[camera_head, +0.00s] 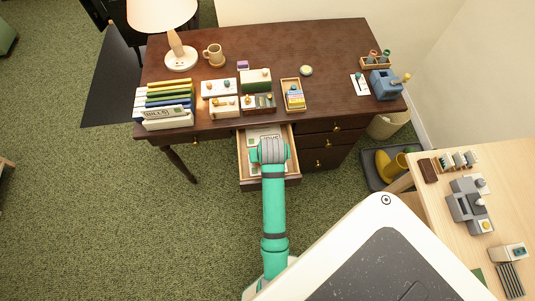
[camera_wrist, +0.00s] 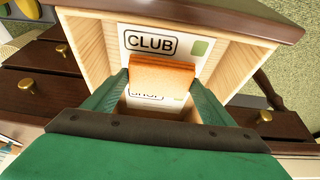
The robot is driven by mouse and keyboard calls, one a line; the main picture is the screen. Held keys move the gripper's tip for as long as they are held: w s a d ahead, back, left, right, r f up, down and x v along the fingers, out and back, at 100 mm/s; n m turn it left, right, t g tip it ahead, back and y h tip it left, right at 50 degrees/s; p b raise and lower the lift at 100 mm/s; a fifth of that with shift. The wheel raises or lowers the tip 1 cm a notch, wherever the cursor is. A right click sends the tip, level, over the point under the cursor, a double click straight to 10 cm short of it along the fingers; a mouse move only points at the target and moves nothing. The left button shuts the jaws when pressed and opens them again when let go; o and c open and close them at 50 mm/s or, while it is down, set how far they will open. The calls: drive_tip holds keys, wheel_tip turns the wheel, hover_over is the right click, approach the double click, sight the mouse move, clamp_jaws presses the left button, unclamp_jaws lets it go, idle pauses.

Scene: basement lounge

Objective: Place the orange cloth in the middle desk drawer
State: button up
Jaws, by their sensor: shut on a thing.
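The middle desk drawer (camera_head: 262,185) is pulled open beneath the brown desk (camera_head: 290,45). Its pale wooden inner wall also shows in the wrist view (camera_wrist: 93,42). My gripper (camera_head: 271,155) is above this drawer. In the wrist view my gripper (camera_wrist: 160,88) is shut on the orange cloth (camera_wrist: 162,72), a small folded block between its two fingers. The cloth is over the drawer's interior; whether it touches the bottom I cannot tell. In the head view my arm hides the cloth.
A white paper printed CLUB (camera_wrist: 150,42) lies in the drawer. Shut drawers with brass knobs (camera_head: 320,163) are to the right. Boxes, a lamp (camera_head: 181,55), a mug (camera_head: 213,54) and files (camera_head: 165,115) stand on the desk. Green carpet (camera_head: 120,220) is clear at left.

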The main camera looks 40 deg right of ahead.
drive_tip(key=shift+w+f, duration=0.1)
drive_tip(key=shift+f, duration=0.45)
drive_tip(key=o, duration=1.1)
drive_tip(key=shift+r, duration=0.15)
drive_tip(key=shift+r, duration=0.4)
drive_tip(key=v, duration=1.2)
drive_tip(key=shift+r, duration=0.15)
